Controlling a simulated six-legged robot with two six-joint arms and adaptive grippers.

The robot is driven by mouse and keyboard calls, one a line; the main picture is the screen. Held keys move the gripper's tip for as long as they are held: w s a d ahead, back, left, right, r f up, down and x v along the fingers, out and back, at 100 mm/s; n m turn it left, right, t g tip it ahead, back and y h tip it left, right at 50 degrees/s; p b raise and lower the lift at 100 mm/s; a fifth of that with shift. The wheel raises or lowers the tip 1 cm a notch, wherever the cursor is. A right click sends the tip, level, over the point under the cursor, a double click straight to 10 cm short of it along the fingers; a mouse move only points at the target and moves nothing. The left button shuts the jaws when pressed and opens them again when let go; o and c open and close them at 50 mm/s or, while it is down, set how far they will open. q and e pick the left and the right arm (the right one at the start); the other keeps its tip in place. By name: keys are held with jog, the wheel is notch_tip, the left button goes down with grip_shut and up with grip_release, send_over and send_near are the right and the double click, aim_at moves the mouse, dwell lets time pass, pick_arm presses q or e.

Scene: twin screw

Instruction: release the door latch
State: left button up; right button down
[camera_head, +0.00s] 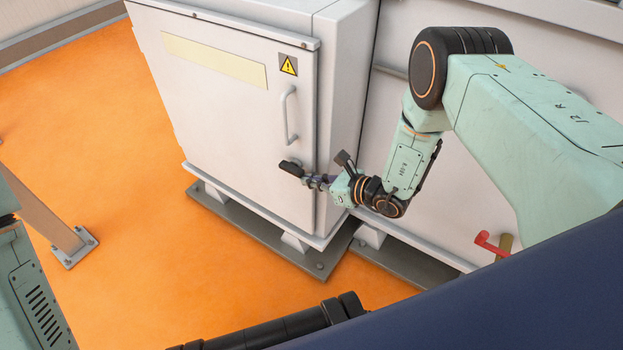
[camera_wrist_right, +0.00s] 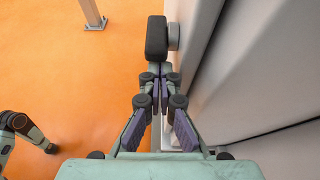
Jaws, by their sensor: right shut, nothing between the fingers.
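The grey cabinet door (camera_head: 225,115) is closed and carries a black latch (camera_head: 291,168) low near its right edge, below a white bar handle (camera_head: 288,115). My right gripper (camera_head: 308,180) is at the latch, coming from the right. In the right wrist view the black latch (camera_wrist_right: 157,38) stands out from the door on a round grey base (camera_wrist_right: 174,37). My right gripper's fingertips (camera_wrist_right: 155,80) are shut with nothing between them, just short of the latch. Whether they touch it, I cannot tell. My left gripper is not seen in the head view.
A yellow warning sign (camera_head: 289,65) and a blank pale label (camera_head: 215,62) are on the door. The cabinet stands on a grey plinth (camera_head: 235,222). A brown post (camera_head: 50,220) is bolted to the orange floor at left. A red lever (camera_head: 490,243) is at right.

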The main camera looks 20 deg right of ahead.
jog(key=shift+r+g+p, duration=0.15)
jog(key=shift+g+p, duration=0.15)
jog(key=shift+p, duration=0.1)
